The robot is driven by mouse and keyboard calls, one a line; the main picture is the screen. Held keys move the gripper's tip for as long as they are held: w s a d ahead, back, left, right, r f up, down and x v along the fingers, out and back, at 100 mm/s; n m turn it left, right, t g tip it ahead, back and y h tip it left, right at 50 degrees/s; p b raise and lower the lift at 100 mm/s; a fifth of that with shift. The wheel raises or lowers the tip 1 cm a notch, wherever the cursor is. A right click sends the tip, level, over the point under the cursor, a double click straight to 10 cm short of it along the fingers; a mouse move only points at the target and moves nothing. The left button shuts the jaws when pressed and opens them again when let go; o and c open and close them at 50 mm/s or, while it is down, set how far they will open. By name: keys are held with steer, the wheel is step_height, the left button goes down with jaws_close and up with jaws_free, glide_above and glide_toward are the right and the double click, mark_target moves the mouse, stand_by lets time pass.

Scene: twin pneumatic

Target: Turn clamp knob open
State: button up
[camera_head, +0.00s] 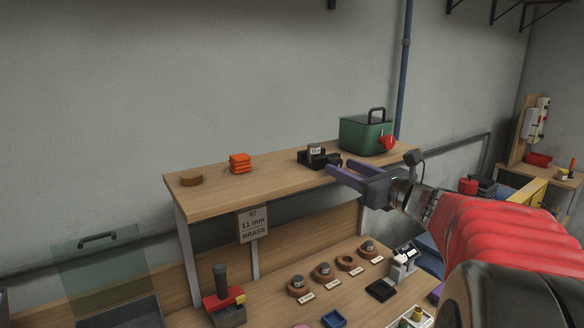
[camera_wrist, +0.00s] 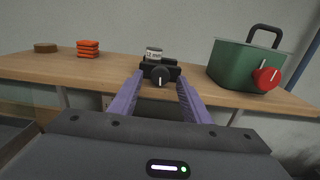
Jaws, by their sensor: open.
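A black clamp (camera_head: 319,160) sits on the raised wooden shelf and holds a small grey labelled cylinder (camera_head: 315,150). In the wrist view the clamp (camera_wrist: 174,70) is straight ahead, with the cylinder (camera_wrist: 153,54) in its top. A round black clamp knob (camera_wrist: 160,76) with a pale upright mark faces me. My gripper (camera_head: 338,172) is open, with purple fingers pointing at the clamp. In the wrist view the knob appears between the two fingertips. The fingers look apart from the knob, but the exact gap cannot be told.
A green box (camera_head: 366,135) with a red knob (camera_head: 387,142) stands right of the clamp. Orange blocks (camera_head: 240,163) and a brown disc (camera_head: 191,179) lie to the left on the shelf (camera_head: 215,203). A sign (camera_head: 253,224) hangs below. Several brown rings sit on the lower bench.

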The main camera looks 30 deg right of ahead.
steer(key=shift+w, duration=0.4)
steer(key=c, duration=1)
